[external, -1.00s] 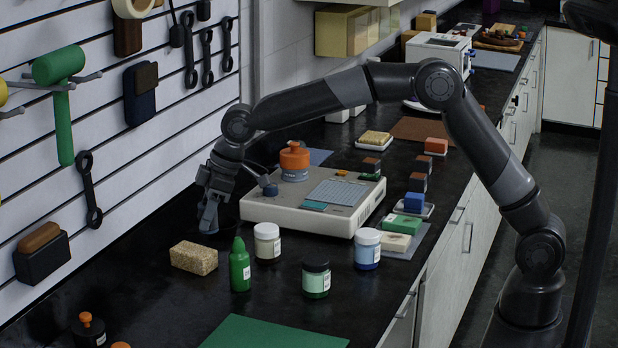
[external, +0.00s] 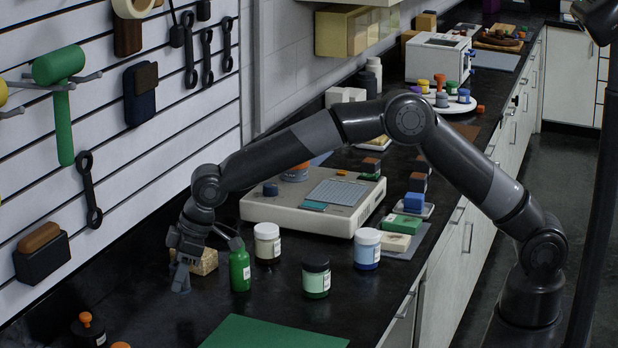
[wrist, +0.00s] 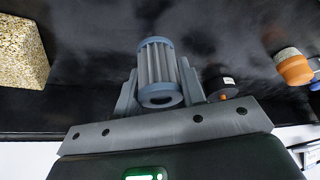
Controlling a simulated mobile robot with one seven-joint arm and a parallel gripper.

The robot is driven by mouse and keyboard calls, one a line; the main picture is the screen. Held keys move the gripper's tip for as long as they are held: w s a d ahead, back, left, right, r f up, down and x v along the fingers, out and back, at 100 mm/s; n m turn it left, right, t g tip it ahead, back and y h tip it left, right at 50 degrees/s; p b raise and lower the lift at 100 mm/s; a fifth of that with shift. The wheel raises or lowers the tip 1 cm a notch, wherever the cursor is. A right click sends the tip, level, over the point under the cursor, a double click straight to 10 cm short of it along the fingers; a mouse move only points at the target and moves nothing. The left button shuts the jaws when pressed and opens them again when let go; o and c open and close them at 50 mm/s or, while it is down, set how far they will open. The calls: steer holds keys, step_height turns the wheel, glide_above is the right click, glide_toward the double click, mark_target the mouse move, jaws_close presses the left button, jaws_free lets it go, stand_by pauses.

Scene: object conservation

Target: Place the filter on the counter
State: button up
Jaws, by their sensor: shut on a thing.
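The filter (wrist: 158,72) is a grey pleated cylinder with blue-grey end caps. In the wrist view it sits between the two fingers of my gripper (wrist: 158,92), which is shut on it. In the external view my gripper (external: 181,284) is low over the black counter (external: 140,312), left of the green bottle and just in front of the sponge block. The filter cannot be made out clearly there. I cannot tell whether it touches the counter.
A tan sponge block (external: 208,262) is partly hidden behind my gripper. A green bottle (external: 240,268) stands to its right, with several jars beyond. Orange-topped dark jars (external: 88,328) stand at the front left. A green mat (external: 270,334) lies at the front. Bare counter surrounds my gripper's left and front.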

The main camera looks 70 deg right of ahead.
steer(key=shift+a+f, duration=0.15)
steer(key=shift+a, duration=0.05)
steer(key=shift+f, duration=1.95)
steer(key=shift+f, duration=0.15)
steer(key=o, duration=1)
